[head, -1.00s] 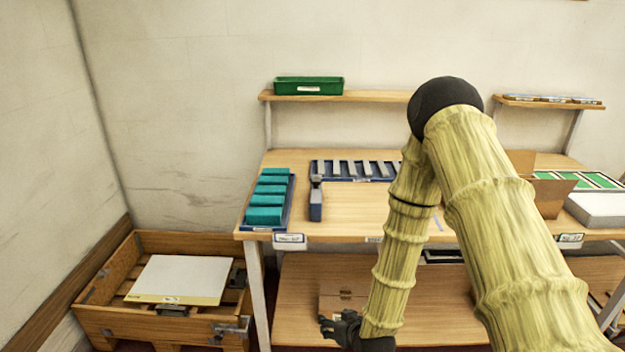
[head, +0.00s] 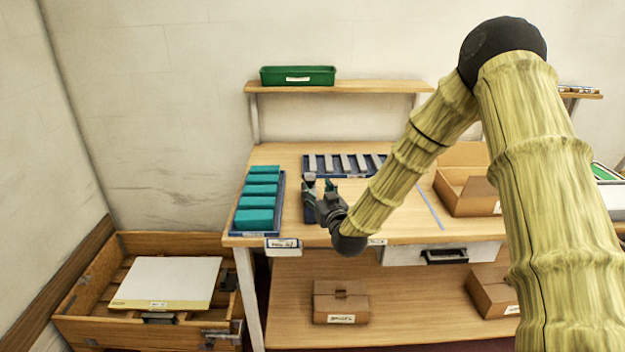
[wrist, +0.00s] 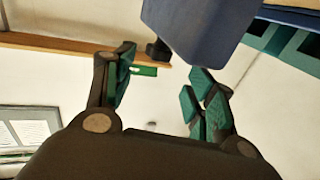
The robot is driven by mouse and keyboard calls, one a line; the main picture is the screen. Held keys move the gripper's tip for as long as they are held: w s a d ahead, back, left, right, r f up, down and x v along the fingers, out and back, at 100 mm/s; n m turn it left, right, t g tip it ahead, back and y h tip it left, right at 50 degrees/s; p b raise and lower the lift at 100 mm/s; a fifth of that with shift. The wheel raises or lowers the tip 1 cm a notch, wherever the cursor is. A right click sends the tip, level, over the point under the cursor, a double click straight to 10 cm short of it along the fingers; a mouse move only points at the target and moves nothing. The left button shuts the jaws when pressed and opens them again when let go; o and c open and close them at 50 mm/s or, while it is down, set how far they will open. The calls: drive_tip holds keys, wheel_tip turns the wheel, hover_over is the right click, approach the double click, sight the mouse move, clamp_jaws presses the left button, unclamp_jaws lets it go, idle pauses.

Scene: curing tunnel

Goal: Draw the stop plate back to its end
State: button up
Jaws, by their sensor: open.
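A small blue piece with a grey top (head: 309,178), which I take for the stop plate, stands on the table just right of the tray of teal blocks. It is largely hidden behind my gripper (head: 319,188) in the head view. In the wrist view a blue body (wrist: 195,28) with a small dark knob (wrist: 157,50) fills the top middle, close ahead of my gripper (wrist: 164,64). The two fingers are apart with nothing between them. I cannot tell whether a fingertip touches the blue body.
A blue tray (head: 280,212) of teal blocks lies at left. A slotted rack (head: 312,161) is behind, a cardboard box (head: 470,190) at right. A shelf (head: 370,87) holds a green bin (head: 298,76). Below hangs a drawer (head: 405,255). A wooden crate (head: 75,322) stands at left.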

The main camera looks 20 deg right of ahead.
sight(311, 181)
drive_tip(key=w+p, duration=0.1)
drive_tip(key=w, duration=0.5)
drive_tip(key=shift+a, duration=0.1)
clamp_jaws()
drive_tip(key=shift+w+a, duration=0.1)
